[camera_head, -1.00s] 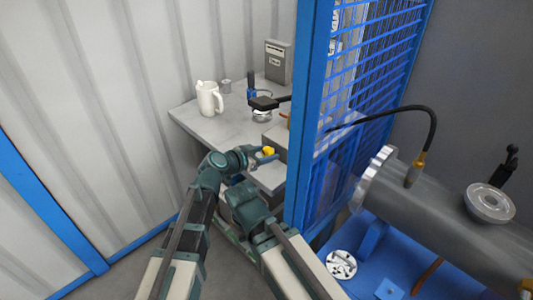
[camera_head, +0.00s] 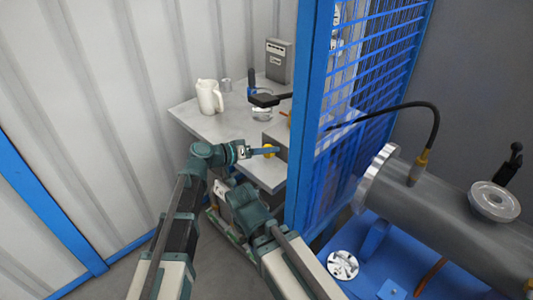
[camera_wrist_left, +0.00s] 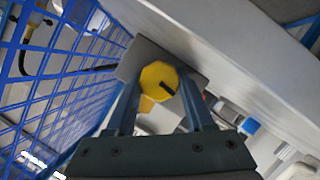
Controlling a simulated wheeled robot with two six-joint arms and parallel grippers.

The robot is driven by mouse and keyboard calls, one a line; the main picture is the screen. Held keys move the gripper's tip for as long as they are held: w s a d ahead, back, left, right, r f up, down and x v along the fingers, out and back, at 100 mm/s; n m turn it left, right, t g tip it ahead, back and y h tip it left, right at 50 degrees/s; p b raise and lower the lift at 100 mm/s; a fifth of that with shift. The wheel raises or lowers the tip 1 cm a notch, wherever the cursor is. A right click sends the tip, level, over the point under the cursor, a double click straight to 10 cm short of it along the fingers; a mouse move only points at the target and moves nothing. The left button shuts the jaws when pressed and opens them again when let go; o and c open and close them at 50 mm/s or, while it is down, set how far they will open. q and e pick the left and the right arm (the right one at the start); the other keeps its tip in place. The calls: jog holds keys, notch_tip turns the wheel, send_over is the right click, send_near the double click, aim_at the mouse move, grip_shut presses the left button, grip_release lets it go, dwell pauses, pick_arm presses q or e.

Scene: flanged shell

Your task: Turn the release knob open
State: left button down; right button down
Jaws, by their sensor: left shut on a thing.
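The yellow release knob (camera_head: 269,154) is on the side of a grey box (camera_head: 281,138) at the table's front right edge. In the left wrist view the knob (camera_wrist_left: 154,76) shows a round face with a short black mark running diagonally down to the right. My left gripper (camera_head: 270,150) reaches in from the left and is shut on the knob. In the left wrist view one finger of the left gripper (camera_wrist_left: 160,88) lies on each side of it. A finger hides part of the knob in the head view. My right arm is folded low at the centre; its gripper is not clearly visible.
A blue post (camera_head: 308,120) and mesh panel (camera_head: 375,90) stand just right of the knob. The grey table (camera_head: 205,122) carries a white jug (camera_head: 209,97), a grey box (camera_head: 279,60) and a black-handled device (camera_head: 264,100). A metal cylinder (camera_head: 440,205) lies beyond the mesh.

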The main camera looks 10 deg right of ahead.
pick_arm(q)
jog(key=shift+f+n, duration=0.1)
jog(key=shift+n, duration=0.3)
jog(key=shift+b, duration=0.3)
jog(key=shift+c, duration=1.4)
grip_release()
